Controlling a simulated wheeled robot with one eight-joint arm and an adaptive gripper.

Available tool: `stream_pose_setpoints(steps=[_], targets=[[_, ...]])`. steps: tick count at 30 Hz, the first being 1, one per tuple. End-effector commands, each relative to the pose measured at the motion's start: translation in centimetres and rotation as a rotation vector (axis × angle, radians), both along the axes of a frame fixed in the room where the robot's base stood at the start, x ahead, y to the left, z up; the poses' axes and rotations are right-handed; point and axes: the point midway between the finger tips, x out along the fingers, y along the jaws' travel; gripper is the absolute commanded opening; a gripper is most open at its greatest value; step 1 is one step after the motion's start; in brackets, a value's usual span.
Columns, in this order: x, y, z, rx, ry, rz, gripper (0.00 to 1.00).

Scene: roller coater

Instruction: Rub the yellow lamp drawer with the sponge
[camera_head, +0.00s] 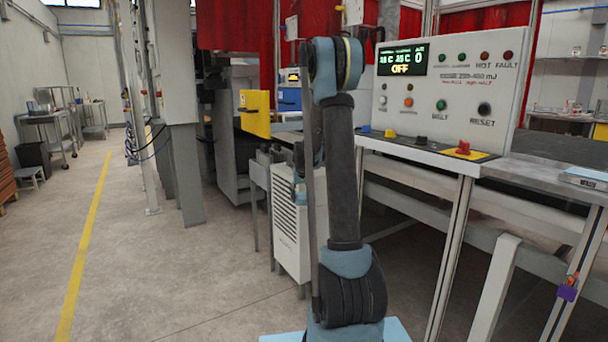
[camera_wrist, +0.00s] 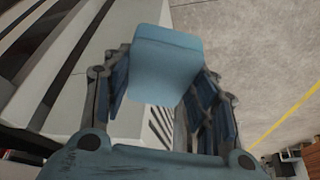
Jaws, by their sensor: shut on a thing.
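A light blue block, the sponge (camera_wrist: 166,62), is between the fingers of my gripper (camera_wrist: 165,85) in the wrist view. The gripper is shut on it, and the sponge sticks out past the fingertips. In the head view my arm stands upright in the middle, and the gripper is hidden. The yellow lamp drawer (camera_head: 255,113) shows in the head view as a flat yellow panel left of my arm, at the side of the machine. In the wrist view I cannot make out the yellow drawer.
A control panel (camera_head: 446,88) reading OFF stands on the machine at right, with a red knob on a yellow plate (camera_head: 463,151) in front. A white vented cabinet (camera_head: 292,225) stands below the drawer. Grey posts rise at left. The floor (camera_head: 150,270) at left is clear.

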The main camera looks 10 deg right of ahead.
Motion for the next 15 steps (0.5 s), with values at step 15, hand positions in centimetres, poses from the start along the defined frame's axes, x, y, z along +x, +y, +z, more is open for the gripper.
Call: stream_pose_setpoints(steps=[15], targets=[[-4.9, 1.5, -9.7, -0.001, -0.001, 0.052, 0.31]])
